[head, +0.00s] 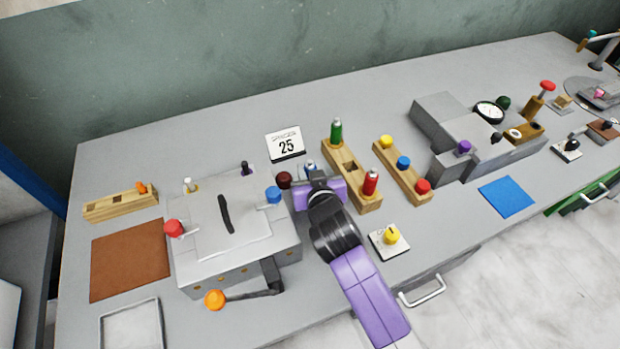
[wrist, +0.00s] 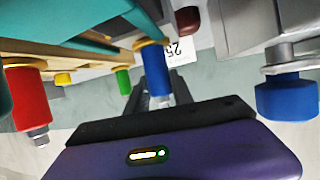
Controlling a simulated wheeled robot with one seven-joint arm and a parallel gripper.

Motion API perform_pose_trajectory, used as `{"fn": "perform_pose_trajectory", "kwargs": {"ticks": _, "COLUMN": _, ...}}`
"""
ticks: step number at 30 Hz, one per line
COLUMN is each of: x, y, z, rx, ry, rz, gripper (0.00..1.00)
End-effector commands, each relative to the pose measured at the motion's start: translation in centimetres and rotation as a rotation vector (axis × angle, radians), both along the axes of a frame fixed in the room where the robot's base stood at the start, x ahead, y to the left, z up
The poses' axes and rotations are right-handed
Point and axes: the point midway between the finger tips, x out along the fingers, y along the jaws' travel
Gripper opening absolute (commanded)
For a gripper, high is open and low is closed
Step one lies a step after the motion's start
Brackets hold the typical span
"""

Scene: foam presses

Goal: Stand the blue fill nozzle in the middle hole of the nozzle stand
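The wooden nozzle stand (head: 335,155) stands right of my gripper (head: 318,180) in the head view. A green nozzle (head: 336,132) is in its back hole and a red nozzle (head: 371,183) in its front hole. The middle hole (head: 351,167) is empty and dark. The blue fill nozzle (head: 310,166) shows just behind my gripper, left of the stand. In the wrist view the blue nozzle (wrist: 157,72) is upright between my dark fingers, which appear shut on it. The red (wrist: 30,95) and green (wrist: 123,80) nozzles show to its left there. The nozzle's lower end is hidden in the head view.
A grey press (head: 225,225) with a blue knob (head: 273,195) stands close on the left. A dark red knob (head: 284,180) is near my gripper. A calendar (head: 285,144) stands behind. A wooden block with coloured buttons (head: 411,178) and a yellow dial (head: 391,236) are on the right.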

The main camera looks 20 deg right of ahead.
Motion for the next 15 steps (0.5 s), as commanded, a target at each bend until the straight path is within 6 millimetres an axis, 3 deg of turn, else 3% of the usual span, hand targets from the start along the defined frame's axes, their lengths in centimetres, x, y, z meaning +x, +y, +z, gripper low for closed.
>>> {"fn": "perform_pose_trajectory", "kwargs": {"ticks": 1, "x": -0.01, "y": 0.0, "z": -0.01, "rx": 0.0, "ry": 0.0, "rz": 0.0, "gripper": 0.11}}
{"fn": "perform_pose_trajectory", "kwargs": {"ticks": 3, "x": -0.02, "y": 0.0, "z": 0.0, "rx": 0.0, "ry": 0.0, "rz": 0.0, "gripper": 0.0}}
{"fn": "perform_pose_trajectory", "kwargs": {"ticks": 15, "x": 0.03, "y": 0.0, "z": 0.25, "rx": -0.001, "ry": -0.003, "rz": 0.0, "gripper": 0.0}}
